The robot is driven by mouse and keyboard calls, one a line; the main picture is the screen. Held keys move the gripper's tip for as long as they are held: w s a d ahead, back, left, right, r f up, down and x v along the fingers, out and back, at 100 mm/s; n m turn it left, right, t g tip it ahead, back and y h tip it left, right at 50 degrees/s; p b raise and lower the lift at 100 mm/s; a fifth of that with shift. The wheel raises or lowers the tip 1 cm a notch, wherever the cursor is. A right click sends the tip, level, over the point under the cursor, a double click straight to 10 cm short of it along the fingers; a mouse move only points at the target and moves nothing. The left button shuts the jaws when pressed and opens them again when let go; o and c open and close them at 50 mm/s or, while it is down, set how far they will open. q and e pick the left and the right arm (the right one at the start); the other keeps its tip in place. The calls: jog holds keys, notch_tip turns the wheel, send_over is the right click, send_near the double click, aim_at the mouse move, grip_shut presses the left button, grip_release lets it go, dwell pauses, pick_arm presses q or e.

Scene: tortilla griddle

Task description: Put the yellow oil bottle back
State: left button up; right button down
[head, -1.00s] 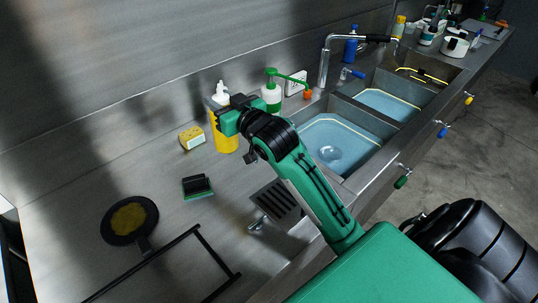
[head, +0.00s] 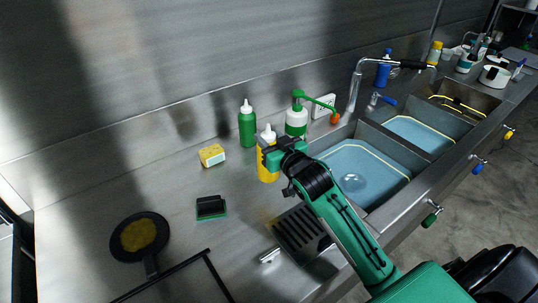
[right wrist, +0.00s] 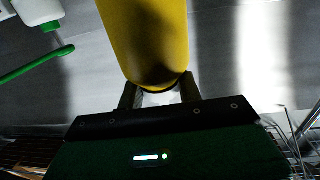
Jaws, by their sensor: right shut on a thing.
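The yellow oil bottle (head: 268,172) with a white nozzle top is upright over the steel counter, left of the sinks. My right gripper (head: 271,158) is shut on it, reaching in from the right. In the right wrist view the yellow oil bottle (right wrist: 148,38) fills the top middle, and my right gripper (right wrist: 160,92) has a finger on each side of it. I cannot tell whether its base touches the counter. My left gripper is not in view.
A green bottle (head: 247,127) stands just behind, and a soap dispenser (head: 296,122) behind to the right. A yellow sponge (head: 211,155), a scrubber (head: 210,207) and a small pan (head: 139,236) lie to the left. Sinks (head: 362,172) are at right.

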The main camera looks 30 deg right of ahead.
jog(key=shift+f, duration=3.1)
jog(key=c, duration=0.9)
grip_release()
jog(key=shift+f, duration=0.15)
jog(key=shift+c, duration=0.2)
jog(key=s+b, duration=0.2)
jog(key=s, duration=1)
jog(key=shift+d, duration=0.35)
